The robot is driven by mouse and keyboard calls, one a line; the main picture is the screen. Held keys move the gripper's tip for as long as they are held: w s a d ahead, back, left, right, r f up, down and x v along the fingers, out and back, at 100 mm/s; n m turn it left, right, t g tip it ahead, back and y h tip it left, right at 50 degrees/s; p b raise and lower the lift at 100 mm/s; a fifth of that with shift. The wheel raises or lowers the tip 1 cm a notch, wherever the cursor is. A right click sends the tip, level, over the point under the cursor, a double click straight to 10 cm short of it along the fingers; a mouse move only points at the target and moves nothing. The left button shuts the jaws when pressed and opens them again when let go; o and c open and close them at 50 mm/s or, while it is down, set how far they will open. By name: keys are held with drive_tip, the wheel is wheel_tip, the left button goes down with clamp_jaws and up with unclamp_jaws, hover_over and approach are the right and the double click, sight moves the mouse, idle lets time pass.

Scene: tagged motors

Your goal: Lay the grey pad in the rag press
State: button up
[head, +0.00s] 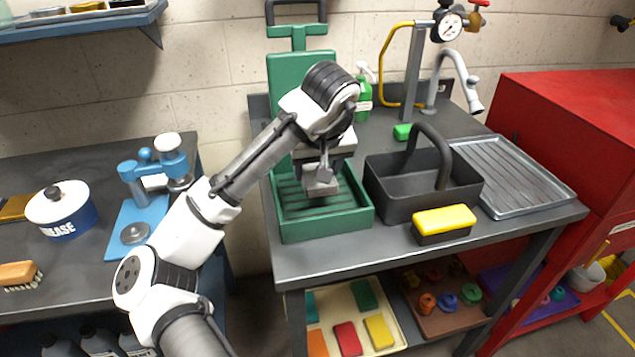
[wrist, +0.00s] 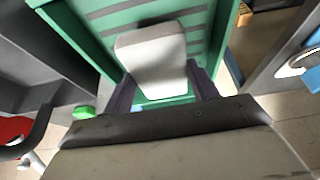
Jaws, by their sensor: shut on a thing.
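The grey pad (head: 320,183) is held in my gripper (head: 322,170), above the slatted bed of the green rag press (head: 291,224). In the wrist view the pad (wrist: 152,55) is a pale rounded block between my two gripper fingers (wrist: 162,88). The press has a green ribbed tray at its front and a tall green back plate with a dark handle on top. Its bed (wrist: 200,35) shows behind the pad in the wrist view. I see no contact between pad and bed, but the exact gap cannot be told. My arm hides part of the press.
A black caddy (head: 398,204) stands close right of the press, with a yellow-topped block (head: 444,218) in front. A metal ribbed tray (head: 515,172) lies further right. A green spray bottle (head: 363,95) stands behind. The grease pot (head: 60,211) is on the left bench.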

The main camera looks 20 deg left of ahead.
drive_tip(key=shift+f, duration=1.85)
drive_tip(key=shift+f, duration=0.2)
drive_tip(key=o, duration=1)
drive_tip(key=shift+o, duration=0.2)
drive_tip(key=shift+r, duration=0.1)
